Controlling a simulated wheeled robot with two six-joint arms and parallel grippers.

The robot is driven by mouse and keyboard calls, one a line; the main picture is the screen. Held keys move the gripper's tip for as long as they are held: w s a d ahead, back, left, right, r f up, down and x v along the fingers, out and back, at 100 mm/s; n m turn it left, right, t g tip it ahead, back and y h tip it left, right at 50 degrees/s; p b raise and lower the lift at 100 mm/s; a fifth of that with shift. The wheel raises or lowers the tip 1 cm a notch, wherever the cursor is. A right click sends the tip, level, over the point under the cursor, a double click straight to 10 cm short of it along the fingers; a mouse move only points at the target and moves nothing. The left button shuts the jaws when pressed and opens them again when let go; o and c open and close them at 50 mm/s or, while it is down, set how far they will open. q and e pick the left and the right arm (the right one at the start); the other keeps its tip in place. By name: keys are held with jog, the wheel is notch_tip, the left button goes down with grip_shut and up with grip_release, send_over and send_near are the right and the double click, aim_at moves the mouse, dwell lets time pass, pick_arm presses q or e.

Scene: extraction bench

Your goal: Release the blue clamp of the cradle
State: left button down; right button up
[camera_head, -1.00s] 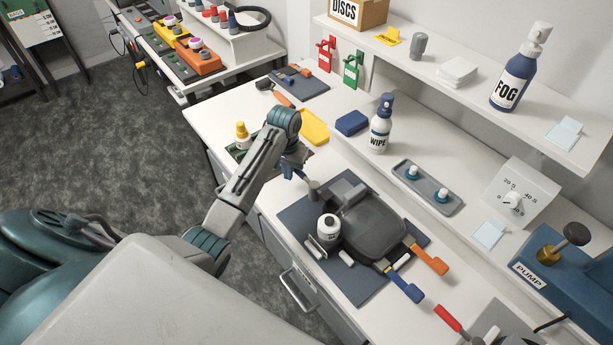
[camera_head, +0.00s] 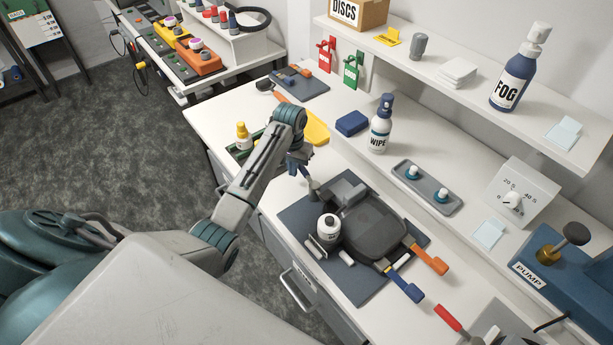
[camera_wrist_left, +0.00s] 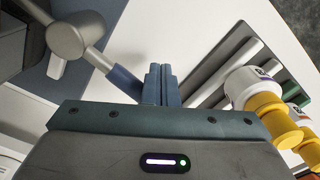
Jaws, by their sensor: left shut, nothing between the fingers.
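The cradle (camera_head: 372,228) is a dark grey body on a blue-grey mat (camera_head: 300,212). At its left end stands a lever with a grey rounded head (camera_head: 313,188) and a blue grip. In the left wrist view the head (camera_wrist_left: 68,42) is at upper left and the blue grip (camera_wrist_left: 124,82) reaches my fingers. My left gripper (camera_head: 303,170) (camera_wrist_left: 161,80) is shut and empty, right beside this grip; contact cannot be told. Another blue handle (camera_head: 405,287) and an orange handle (camera_head: 428,260) stick out at the cradle's right end. My right gripper is not in view.
A white bottle (camera_head: 327,228) stands by the cradle's front edge. Behind are the WIPE bottle (camera_head: 380,132), a blue block (camera_head: 352,123) and a grey tray (camera_head: 427,187).

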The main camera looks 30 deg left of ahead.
pick_arm(q)
jog(key=shift+w+d, duration=0.2)
jog(key=shift+w, duration=0.3)
jog(key=shift+w+d, duration=0.2)
jog(key=shift+w, duration=0.25)
jog(key=shift+w+d, duration=0.65)
jog(key=shift+w, duration=0.25)
jog(key=shift+w+d, duration=0.45)
jog(key=shift+d, duration=0.15)
jog(key=shift+w+d, duration=0.25)
jog(key=shift+d, duration=0.1)
jog(key=shift+w+d, duration=0.25)
jog(key=shift+d, duration=0.1)
jog(key=shift+w+d+p, duration=0.15)
jog(key=shift+d+p, duration=0.2)
jog(key=shift+d, duration=0.1)
jog(key=shift+w+d, duration=0.25)
jog(key=shift+d, duration=0.7)
jog(key=shift+d+f, duration=0.1)
jog(key=shift+d, duration=0.05)
